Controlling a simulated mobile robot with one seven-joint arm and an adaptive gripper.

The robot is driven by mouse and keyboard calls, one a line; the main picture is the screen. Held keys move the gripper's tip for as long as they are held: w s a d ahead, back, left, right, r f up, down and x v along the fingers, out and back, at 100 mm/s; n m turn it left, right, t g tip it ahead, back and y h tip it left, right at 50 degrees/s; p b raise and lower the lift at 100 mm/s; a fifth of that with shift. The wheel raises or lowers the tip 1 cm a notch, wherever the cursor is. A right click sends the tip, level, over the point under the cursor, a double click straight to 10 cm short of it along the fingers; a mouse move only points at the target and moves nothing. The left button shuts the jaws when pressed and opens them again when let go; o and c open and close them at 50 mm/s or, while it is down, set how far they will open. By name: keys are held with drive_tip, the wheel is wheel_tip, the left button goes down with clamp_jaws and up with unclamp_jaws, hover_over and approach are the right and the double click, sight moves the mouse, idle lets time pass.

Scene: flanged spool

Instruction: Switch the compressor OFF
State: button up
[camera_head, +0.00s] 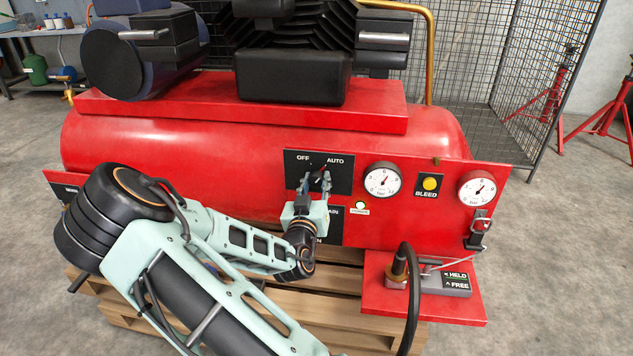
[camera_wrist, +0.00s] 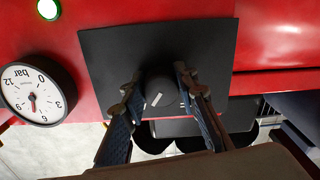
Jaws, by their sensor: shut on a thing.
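The red compressor (camera_head: 140,145) fills the middle of the head view. Its black switch plate (camera_head: 343,184) is marked OFF at left and AUTO at right; it also shows in the wrist view (camera_wrist: 205,45). My gripper (camera_head: 315,178) reaches the plate from below. In the wrist view my gripper (camera_wrist: 156,84) has its two fingers on either side of the dark rotary knob (camera_wrist: 160,90), shut on it. A short pale pointer line shows on the knob's face, tilted. The labels do not show in the wrist view, and fingers partly cover the knob in the head view.
Right of the plate are a gauge (camera_head: 382,180), a yellow BLEED button (camera_head: 430,183) and a second gauge (camera_head: 477,188). A lit indicator (camera_head: 360,206) sits below the first gauge. A lever with HELD and FREE labels (camera_head: 446,283) is at lower right. A wooden pallet (camera_head: 345,310) lies underneath.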

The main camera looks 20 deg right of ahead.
drive_tip(key=shift+n, duration=0.3)
drive_tip(key=n+p, duration=0.1)
drive_tip(key=n, duration=0.2)
drive_tip(key=shift+r, duration=0.1)
drive_tip(key=n+p, duration=0.1)
drive_tip(key=n, duration=0.2)
drive_tip(key=shift+n, duration=0.3)
drive_tip(key=n+p, duration=0.1)
drive_tip(key=n, duration=0.5)
drive_tip(key=shift+s+d+p, duration=0.1)
drive_tip(key=shift+d+p, duration=0.05)
drive_tip(key=shift+p, duration=0.15)
drive_tip(key=shift+n, duration=0.4)
drive_tip(key=o, duration=1.2)
drive_tip(key=shift+c, duration=0.2)
